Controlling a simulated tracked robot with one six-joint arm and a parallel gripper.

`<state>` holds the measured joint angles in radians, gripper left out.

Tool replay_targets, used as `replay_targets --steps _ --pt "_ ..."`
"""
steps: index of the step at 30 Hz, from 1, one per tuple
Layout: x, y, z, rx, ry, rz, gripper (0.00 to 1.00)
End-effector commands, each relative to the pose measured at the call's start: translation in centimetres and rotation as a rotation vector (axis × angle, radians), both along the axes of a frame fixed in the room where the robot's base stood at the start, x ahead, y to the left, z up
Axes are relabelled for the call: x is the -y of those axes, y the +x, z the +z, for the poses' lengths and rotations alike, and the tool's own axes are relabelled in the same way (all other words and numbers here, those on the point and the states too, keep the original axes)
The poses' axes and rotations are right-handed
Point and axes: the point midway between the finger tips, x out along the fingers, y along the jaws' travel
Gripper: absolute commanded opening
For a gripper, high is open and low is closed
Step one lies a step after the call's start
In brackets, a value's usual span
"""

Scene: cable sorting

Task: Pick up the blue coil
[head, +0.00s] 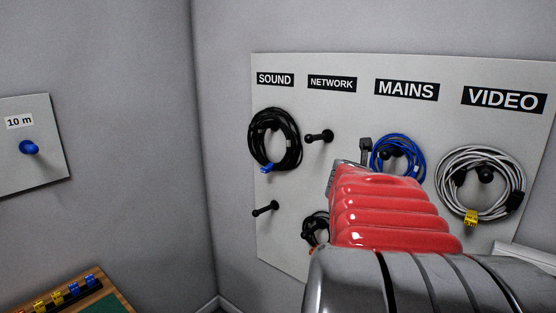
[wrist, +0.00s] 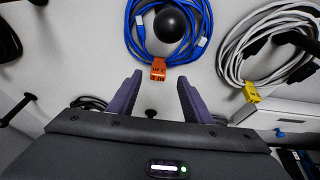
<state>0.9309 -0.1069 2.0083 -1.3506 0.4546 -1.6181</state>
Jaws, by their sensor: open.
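The blue coil (head: 415,149) hangs on a black peg under the MAINS label on the grey board. It also shows at the top of the wrist view (wrist: 139,44), around the round black peg end (wrist: 170,24), with an orange tag (wrist: 158,70) at its lower edge. My gripper (wrist: 156,76) is open and empty; its two purple fingers point at the coil's lower part, one on each side of the orange tag. I cannot tell whether they touch it. In the head view my red-sleeved arm hides the coil's lower part and most of my gripper (head: 349,160).
A white coil (head: 442,192) with a yellow tag hangs close to the right under VIDEO. A black coil (head: 254,146) hangs under SOUND. Bare pegs (head: 319,137) stick out between. A small dark coil (head: 311,232) hangs lower. A table (head: 85,295) stands lower left.

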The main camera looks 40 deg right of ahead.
Motion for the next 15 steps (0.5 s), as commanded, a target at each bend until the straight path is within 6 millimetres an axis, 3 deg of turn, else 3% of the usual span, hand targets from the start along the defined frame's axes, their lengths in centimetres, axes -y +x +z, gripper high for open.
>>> replay_targets --steps 8,15 --pt "0.1 0.0 0.0 0.001 0.000 -0.001 0.45" --pt "1.8 0.3 -0.9 -0.001 0.002 -0.002 0.45"
